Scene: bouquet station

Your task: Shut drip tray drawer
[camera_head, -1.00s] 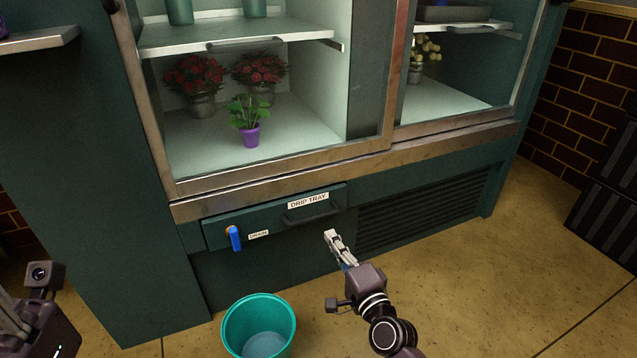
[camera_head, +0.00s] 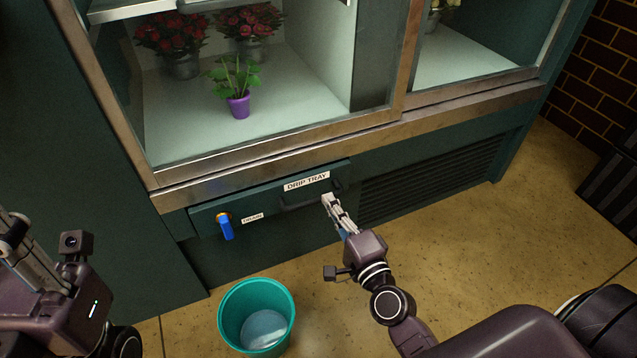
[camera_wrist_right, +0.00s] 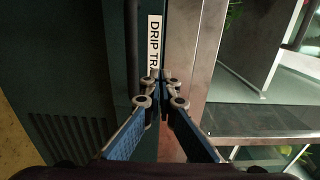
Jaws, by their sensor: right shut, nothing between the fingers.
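The drip tray drawer (camera_head: 262,205) is a dark green front low on the flower cooler, with a white "DRIP TRAY" label and a dark bar handle (camera_head: 300,199). It seems to stand slightly proud of the cabinet; how far is hard to tell. My right gripper (camera_head: 328,198) is shut and empty, its tips at the right end of the drawer front, by the handle. In the right wrist view the closed fingertips (camera_wrist_right: 158,76) overlap the label's end (camera_wrist_right: 154,45); contact is not clear. My left gripper (camera_head: 18,240) is at the left edge, away from the drawer.
A blue drain valve handle (camera_head: 226,228) hangs at the drawer's left. A teal bucket (camera_head: 228,312) stands on the floor below it. A vent grille (camera_head: 430,180) lies to the right.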

